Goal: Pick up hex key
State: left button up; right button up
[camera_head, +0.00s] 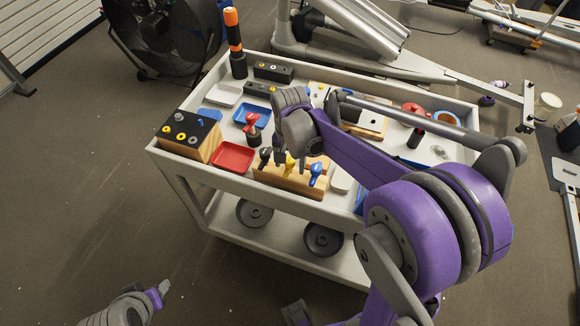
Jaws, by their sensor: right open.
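A wooden block (285,182) at the near edge of the cart holds upright tools with black (265,155), yellow (289,164) and blue (316,170) handles. They look like T-handle hex keys, but I cannot tell which is the hex key meant. My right gripper (302,152) is over this block, close to the yellow and blue handles. It is open, and its fingers are partly hidden by its own wrist. My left gripper (160,290) is low at the lower left, away from the cart; its jaw opening is not clear.
The grey cart (180,168) also carries a red tray (233,157), a blue tray (248,113), a black-topped wooden block (188,135) and an orange-tipped black tool (235,45). Dark discs (254,213) lie on its lower shelf. A large fan (165,35) stands behind it. Floor at left is clear.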

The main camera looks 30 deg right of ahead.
grip_shut()
jog(key=shift+r, duration=0.15)
dwell(0.4)
notch_tip(320, 180, up, 10)
jog(key=shift+f+p, duration=0.1)
jog(key=shift+p, duration=0.25)
jog(key=c, duration=0.8)
grip_release()
grip_shut()
